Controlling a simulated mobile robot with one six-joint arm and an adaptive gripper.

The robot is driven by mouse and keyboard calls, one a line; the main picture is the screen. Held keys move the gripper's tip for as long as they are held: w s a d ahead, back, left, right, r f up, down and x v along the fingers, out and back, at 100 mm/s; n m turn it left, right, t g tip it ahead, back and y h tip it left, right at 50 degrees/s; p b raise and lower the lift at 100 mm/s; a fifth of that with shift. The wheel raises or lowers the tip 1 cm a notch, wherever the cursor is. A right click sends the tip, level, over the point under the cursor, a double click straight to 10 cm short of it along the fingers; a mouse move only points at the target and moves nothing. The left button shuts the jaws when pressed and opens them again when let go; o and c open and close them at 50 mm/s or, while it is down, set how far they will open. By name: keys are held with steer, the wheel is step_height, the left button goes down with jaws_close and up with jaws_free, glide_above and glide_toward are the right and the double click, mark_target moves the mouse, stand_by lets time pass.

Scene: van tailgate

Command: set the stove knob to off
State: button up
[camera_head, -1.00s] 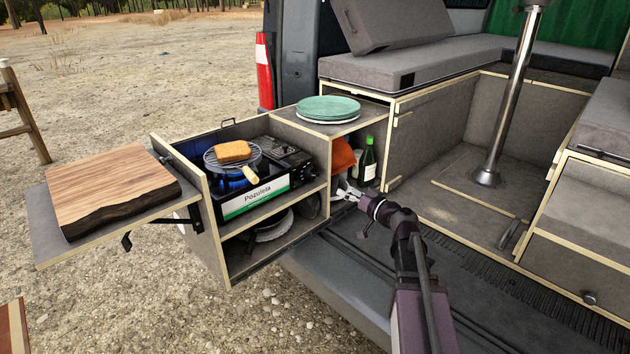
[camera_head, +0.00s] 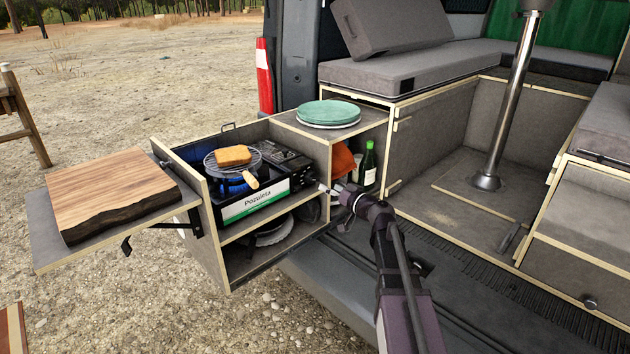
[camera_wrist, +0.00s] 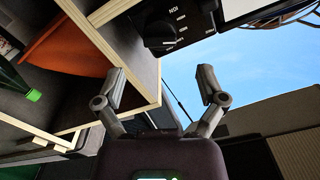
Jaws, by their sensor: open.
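The stove (camera_head: 255,203) sits on the upper shelf of the pull-out kitchen box. A blue flame (camera_head: 228,186) burns under its round grill (camera_head: 213,160). The stove knob (camera_wrist: 160,34) is dark and round on the black control panel, at the top of the wrist view; I cannot read its setting. My gripper (camera_head: 328,190) is just right of the stove's right end in the head view. In the wrist view my gripper (camera_wrist: 162,84) is open and empty, with its fingers spread below the knob and apart from it.
Toast (camera_head: 233,155) lies on the grill. A wooden board (camera_head: 115,190) rests on the left flap. Plates (camera_head: 329,112) stand on the box top. A wooden panel edge (camera_wrist: 150,80) is close to the left finger. A green bottle (camera_head: 368,166) and orange cloth (camera_wrist: 68,47) are in the side compartment.

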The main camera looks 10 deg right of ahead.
mark_target(316, 180)
steer(key=shift+x, duration=3.4)
steer(key=c, duration=1.1)
